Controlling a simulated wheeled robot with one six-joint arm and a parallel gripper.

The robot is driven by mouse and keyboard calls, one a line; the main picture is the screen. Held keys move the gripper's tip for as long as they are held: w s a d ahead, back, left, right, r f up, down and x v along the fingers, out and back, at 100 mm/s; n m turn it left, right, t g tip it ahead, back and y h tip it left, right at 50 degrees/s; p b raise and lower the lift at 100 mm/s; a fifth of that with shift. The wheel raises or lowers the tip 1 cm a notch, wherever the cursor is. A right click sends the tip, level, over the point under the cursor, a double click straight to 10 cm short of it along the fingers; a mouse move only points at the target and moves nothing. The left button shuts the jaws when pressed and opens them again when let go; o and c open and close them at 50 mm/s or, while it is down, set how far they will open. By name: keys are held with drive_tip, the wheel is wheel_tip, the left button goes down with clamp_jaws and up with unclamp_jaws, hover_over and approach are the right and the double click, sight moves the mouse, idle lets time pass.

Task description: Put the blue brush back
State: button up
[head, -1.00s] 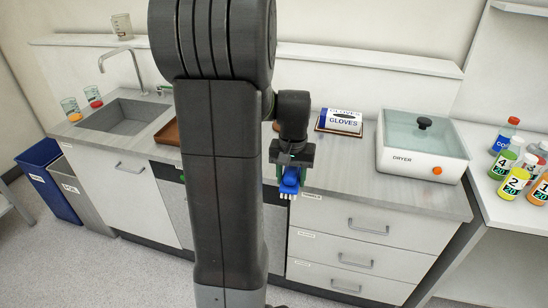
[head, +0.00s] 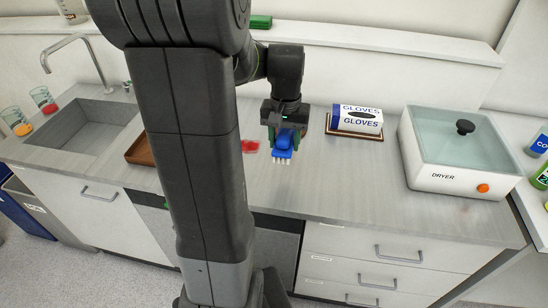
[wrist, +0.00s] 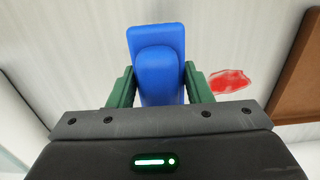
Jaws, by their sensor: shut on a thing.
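The blue brush (head: 283,142) is between the fingers of my gripper (head: 282,140), with its white bristles pointing down over the counter. In the wrist view the blue brush (wrist: 157,60) fills the space between the two green fingers of my gripper (wrist: 158,85), which is shut on it. Whether the bristles touch the counter I cannot tell. A red smear (head: 250,146) lies on the counter just left of the brush; it also shows in the wrist view (wrist: 229,82).
A brown tray (head: 141,149) lies beside the sink (head: 85,125), partly behind my arm. A gloves box (head: 357,119) on a brown base and a dryer (head: 455,155) stand to the right. Two glasses stand left of the sink. The counter front between brush and dryer is clear.

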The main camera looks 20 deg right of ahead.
sight(283, 176)
wheel_tip(283, 176, down, 10)
drive_tip(key=shift+w, duration=0.15)
idle(0.3)
drive_tip(key=shift+f, duration=0.25)
drive_tip(key=o, duration=1)
drive_tip(key=shift+r, duration=0.1)
drive_tip(key=shift+c, duration=0.2)
drive_tip(key=shift+r, duration=0.1)
wheel_tip(283, 176, up, 12)
drive_tip(key=shift+r, duration=0.1)
